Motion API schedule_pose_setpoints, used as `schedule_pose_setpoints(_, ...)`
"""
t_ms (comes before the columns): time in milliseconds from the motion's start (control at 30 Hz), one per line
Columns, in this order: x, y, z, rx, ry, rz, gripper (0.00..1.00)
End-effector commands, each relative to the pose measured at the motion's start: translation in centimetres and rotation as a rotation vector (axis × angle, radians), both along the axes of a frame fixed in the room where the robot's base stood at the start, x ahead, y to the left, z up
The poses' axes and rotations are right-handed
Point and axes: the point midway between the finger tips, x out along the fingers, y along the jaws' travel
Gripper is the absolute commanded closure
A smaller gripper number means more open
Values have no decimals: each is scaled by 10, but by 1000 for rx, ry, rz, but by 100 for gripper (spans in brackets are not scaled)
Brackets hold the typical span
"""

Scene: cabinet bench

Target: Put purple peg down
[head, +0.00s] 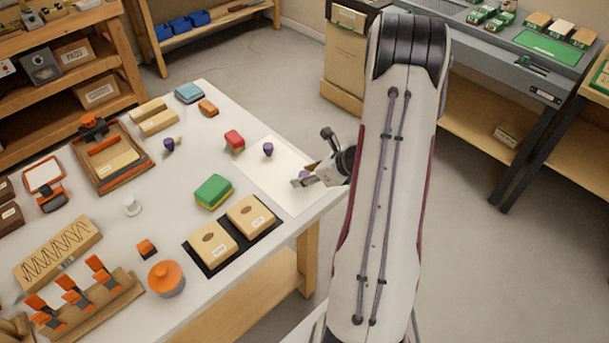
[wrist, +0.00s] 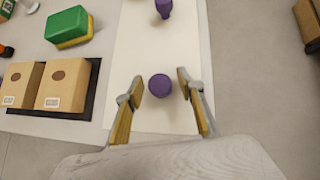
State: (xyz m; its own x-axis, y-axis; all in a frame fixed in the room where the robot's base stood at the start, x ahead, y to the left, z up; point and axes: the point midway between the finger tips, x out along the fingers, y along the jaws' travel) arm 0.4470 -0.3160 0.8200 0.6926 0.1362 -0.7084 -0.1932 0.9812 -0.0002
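A purple peg (wrist: 160,85) stands on the white sheet, seen from above as a round top; it also shows, partly hidden by my gripper, in the head view (head: 304,174). My gripper (wrist: 161,84) is open, with one finger on each side of this peg and a small gap visible on both sides. In the head view my gripper (head: 304,181) is low over the sheet near the table's right edge. A second purple peg (head: 268,149) stands farther back on the sheet and shows at the top of the wrist view (wrist: 164,8). Another purple piece (head: 169,145) lies farther left.
The white sheet (head: 290,198) has bare room around the pegs. Two cardboard boxes on a black mat (head: 211,265) and a green-yellow sponge (head: 213,191) are to the left. A red block (head: 234,141) is beside the sheet. The table edge is close on the right.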

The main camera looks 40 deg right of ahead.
Motion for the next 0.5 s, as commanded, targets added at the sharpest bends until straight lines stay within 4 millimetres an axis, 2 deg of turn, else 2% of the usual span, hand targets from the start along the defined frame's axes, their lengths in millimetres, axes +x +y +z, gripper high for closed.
schedule_pose_setpoints(500, -41, -8, 42, -1, -1, -1, 62)
